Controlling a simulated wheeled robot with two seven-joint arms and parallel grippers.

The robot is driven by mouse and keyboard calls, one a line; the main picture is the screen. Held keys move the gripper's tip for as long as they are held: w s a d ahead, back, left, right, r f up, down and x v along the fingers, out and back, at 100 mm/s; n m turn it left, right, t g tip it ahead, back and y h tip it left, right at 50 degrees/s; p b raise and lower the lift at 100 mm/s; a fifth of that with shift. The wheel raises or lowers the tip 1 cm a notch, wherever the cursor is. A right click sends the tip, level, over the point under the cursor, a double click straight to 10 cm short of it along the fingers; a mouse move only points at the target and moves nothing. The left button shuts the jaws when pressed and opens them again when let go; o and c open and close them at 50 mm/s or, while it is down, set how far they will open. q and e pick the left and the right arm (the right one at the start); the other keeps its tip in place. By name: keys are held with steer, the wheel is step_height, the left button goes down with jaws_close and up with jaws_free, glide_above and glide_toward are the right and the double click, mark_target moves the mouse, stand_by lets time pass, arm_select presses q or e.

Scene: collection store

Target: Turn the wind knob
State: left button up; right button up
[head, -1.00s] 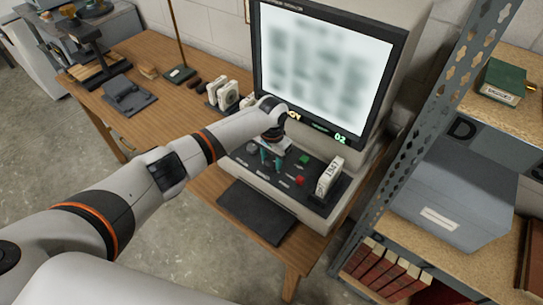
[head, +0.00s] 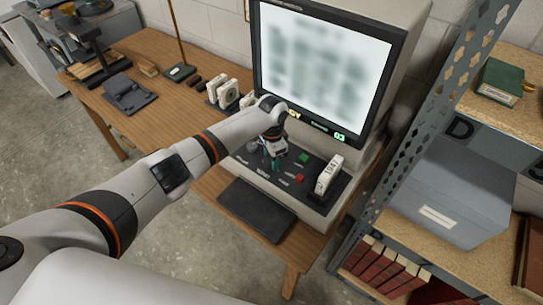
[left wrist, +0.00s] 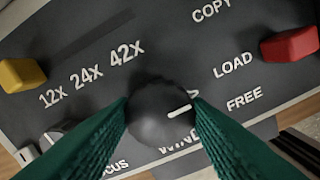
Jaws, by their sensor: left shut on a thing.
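The wind knob (left wrist: 158,112) is a dark round knob with a white pointer line, on the dark control panel of the microfilm reader; its label below is partly hidden. In the left wrist view the green fingers of my left gripper (left wrist: 160,115) are closed on both sides of it. The pointer line points right and slightly up. In the head view my left gripper (head: 272,160) reaches down onto the panel (head: 262,171) below the lit screen (head: 322,70), whose page is blurred. A green "03" (head: 340,136) shows under the screen. My right gripper is not in view.
A white labelled box (head: 328,175) stands at the panel's right. A metal shelf (head: 400,130) is close on the right.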

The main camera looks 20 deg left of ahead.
arm_select(q)
steer(key=shift+w+r, duration=0.1)
steer(key=shift+r, duration=0.05)
steer(key=o, duration=1)
step_height(320, 180, up, 12)
steer(key=b, duration=0.2)
